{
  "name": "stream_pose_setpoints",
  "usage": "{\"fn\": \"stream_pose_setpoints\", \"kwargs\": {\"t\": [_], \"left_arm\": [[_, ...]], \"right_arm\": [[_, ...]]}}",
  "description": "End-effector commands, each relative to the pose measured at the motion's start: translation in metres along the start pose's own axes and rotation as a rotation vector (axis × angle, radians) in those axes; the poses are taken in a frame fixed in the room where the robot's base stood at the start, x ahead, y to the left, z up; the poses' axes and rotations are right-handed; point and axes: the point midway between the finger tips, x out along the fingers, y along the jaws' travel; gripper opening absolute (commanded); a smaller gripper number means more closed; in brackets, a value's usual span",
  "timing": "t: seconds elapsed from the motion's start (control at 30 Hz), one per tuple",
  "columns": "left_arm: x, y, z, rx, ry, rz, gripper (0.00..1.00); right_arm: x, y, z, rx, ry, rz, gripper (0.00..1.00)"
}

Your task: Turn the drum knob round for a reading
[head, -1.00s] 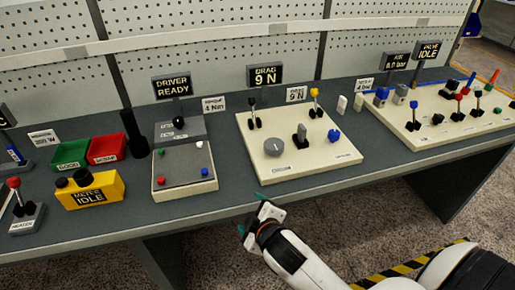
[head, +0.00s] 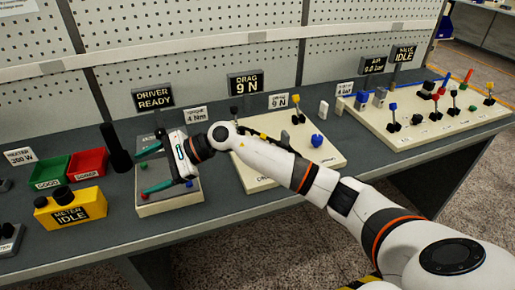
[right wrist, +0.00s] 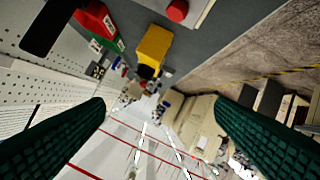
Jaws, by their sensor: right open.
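My left gripper is out of view.
A yellow meter box (head: 70,211) reading IDLE, a green tray (head: 48,172) and a red tray (head: 87,162) stand left. A dark upright post (head: 115,148) is near the gripper. A panel of levers (head: 420,128) stands right. The front bench strip is mostly clear.

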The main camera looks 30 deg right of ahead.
Motion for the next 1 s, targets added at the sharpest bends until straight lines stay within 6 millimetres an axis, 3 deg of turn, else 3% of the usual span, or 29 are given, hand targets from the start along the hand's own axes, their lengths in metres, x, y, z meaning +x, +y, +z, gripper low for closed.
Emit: {"fn": "stream_pose_setpoints", "kwargs": {"t": [0.1,0.17,0.2,0.3,0.43,0.5,0.6,0.77,1.0], "left_arm": [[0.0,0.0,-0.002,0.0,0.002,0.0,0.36],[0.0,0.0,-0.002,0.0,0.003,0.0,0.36],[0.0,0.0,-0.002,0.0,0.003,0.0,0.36],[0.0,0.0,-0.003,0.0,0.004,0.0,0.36],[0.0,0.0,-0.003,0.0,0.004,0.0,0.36],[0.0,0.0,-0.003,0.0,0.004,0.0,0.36],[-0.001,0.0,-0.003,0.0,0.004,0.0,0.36],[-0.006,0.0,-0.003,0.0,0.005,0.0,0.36],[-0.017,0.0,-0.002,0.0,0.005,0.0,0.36]], "right_arm": [[-0.057,0.026,0.053,-0.3,-0.337,-0.24,0.79],[-0.099,0.038,0.076,-0.394,-0.494,-0.37,0.79],[-0.128,0.046,0.087,-0.433,-0.586,-0.454,0.79],[-0.199,0.06,0.101,-0.47,-0.768,-0.635,0.79],[-0.262,0.068,0.101,-0.453,-0.894,-0.788,0.79],[-0.278,0.069,0.1,-0.441,-0.922,-0.83,0.79],[-0.285,0.067,0.103,-0.433,-0.935,-0.853,0.79],[-0.278,0.056,0.12,-0.432,-0.933,-0.855,0.79],[-0.262,0.034,0.161,-0.432,-0.93,-0.854,0.79]]}}
